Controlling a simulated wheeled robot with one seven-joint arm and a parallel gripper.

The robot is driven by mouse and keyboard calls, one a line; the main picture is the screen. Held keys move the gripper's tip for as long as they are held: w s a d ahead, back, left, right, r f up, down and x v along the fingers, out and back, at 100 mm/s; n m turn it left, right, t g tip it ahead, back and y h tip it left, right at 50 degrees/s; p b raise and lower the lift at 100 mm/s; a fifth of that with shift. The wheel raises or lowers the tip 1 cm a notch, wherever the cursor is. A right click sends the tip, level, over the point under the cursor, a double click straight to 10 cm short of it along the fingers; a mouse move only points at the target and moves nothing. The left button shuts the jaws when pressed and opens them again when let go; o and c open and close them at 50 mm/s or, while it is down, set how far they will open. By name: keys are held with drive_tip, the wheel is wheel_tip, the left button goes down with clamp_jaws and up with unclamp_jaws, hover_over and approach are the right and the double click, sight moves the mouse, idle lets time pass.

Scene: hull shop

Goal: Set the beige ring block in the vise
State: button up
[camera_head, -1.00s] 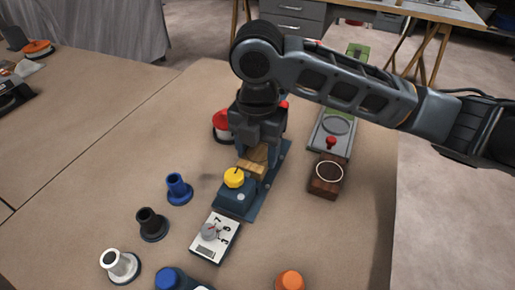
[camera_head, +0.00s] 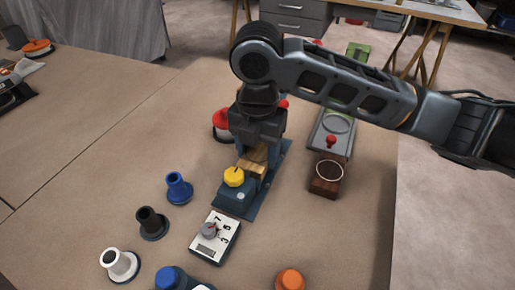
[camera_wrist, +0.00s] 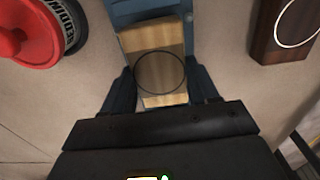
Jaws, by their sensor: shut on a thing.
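The beige ring block (camera_wrist: 160,72), pale wood with a thin dark ring on top, is between my gripper's fingers in the wrist view. My gripper (camera_head: 256,150) is shut on it and points down over the blue vise (camera_head: 240,200). The vise has a yellow knob (camera_head: 233,177) on its near end. In the wrist view the blue vise body (camera_wrist: 150,8) shows beyond the block. Pale wood shows beside the knob in the head view, partly hidden by my gripper. I cannot tell whether the block rests on the vise bed.
A dark brown block with a white ring (camera_head: 327,188) stands to the right, by a grey fixture (camera_head: 334,140). A red-topped part (camera_head: 222,124) is close on the left. A dial box (camera_head: 214,237) and blue, black and white flanged parts stand nearer.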

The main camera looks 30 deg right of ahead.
sight(259, 154)
drive_tip(key=shift+f+b, duration=0.3)
drive_tip(key=shift+f, duration=0.2)
drive_tip(key=o, duration=0.8)
drive_tip(key=shift+r, duration=0.15)
wheel_tip(259, 154, up, 11)
drive_tip(key=p, duration=0.9)
drive_tip(key=shift+s+d, duration=0.1)
